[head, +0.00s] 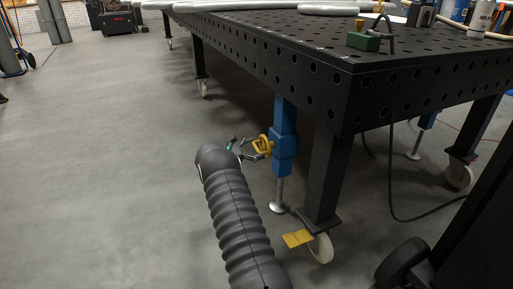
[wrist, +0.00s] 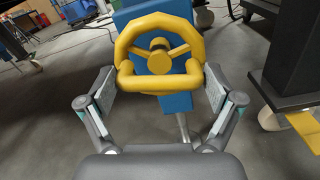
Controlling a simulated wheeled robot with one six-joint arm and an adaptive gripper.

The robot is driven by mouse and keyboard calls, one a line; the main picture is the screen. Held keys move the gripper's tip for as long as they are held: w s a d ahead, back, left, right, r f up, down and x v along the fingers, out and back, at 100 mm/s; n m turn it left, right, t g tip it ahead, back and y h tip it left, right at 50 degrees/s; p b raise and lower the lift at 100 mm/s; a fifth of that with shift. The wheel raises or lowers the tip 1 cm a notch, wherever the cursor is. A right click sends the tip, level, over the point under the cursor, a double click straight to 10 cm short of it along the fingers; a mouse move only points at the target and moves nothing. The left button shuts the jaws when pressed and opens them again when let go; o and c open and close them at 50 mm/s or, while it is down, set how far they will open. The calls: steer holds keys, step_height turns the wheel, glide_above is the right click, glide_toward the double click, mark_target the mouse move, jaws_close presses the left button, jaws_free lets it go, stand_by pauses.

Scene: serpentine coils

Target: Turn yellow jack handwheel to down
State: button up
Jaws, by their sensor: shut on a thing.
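The yellow jack handwheel (wrist: 161,22) faces me in the wrist view, with spokes and a round hub. It is mounted on the blue jack (head: 284,125) under the table edge; in the head view the handwheel (head: 263,146) shows at the jack's left side. My gripper (wrist: 160,84) has one finger at each side of the wheel's lower rim and is shut on it. The head view shows my gripper (head: 246,150) at the wheel, coming from the left. The exact finger contacts are partly hidden. The jack's foot (head: 278,207) is on or close to the floor.
A black perforated table (head: 300,70) stands over the jack. Its near leg (head: 327,170) has a caster (head: 320,248) with a yellow pedal (head: 297,238), close to the right of the jack. A black cable (head: 391,180) hangs farther right. The floor to the left is clear.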

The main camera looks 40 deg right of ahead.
steer(key=shift+s+f+n, duration=0.3)
steer(key=shift+n, duration=0.2)
steer(key=o, duration=0.8)
steer(key=shift+d, duration=0.1)
steer(key=shift+o, duration=0.2)
steer(key=shift+w+a+r, duration=0.15)
steer(key=shift+a, duration=0.15)
steer(key=v, duration=1.1)
steer(key=shift+a, duration=0.2)
steer(key=shift+w, duration=0.15)
